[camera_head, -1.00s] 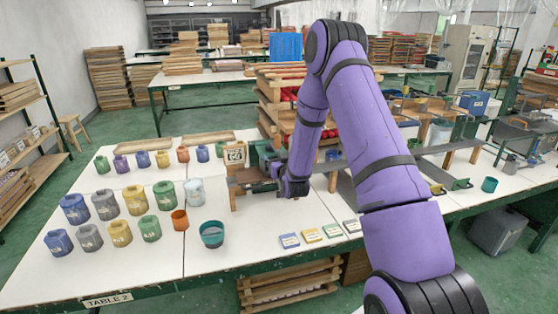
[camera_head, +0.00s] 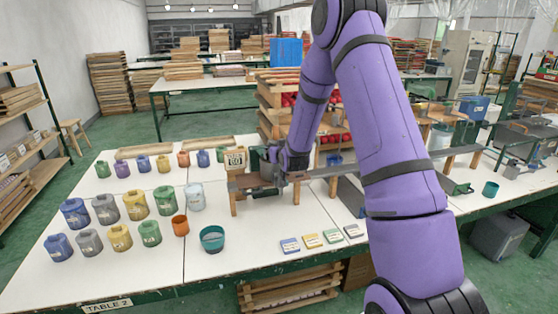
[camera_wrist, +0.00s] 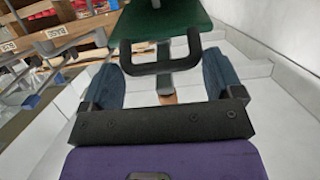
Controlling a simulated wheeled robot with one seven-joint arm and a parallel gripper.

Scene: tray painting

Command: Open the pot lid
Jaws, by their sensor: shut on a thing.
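In the wrist view a dark green lid (camera_wrist: 170,22) with a black bar handle (camera_wrist: 160,69) lies just beyond my gripper (camera_wrist: 163,80). A pale labelled container (camera_head: 235,159) stands just left of the lid. Which pot the lid belongs to, and whether it still touches one, I cannot tell.
Several coloured paint jars (camera_head: 136,201) stand in rows on the white table (camera_head: 150,275) to the left. A teal cup (camera_head: 212,239) and an orange cup (camera_head: 180,225) stand nearer. Small labelled blocks (camera_head: 311,242) lie at the front edge. A wooden rack (camera_head: 270,95) rises behind.

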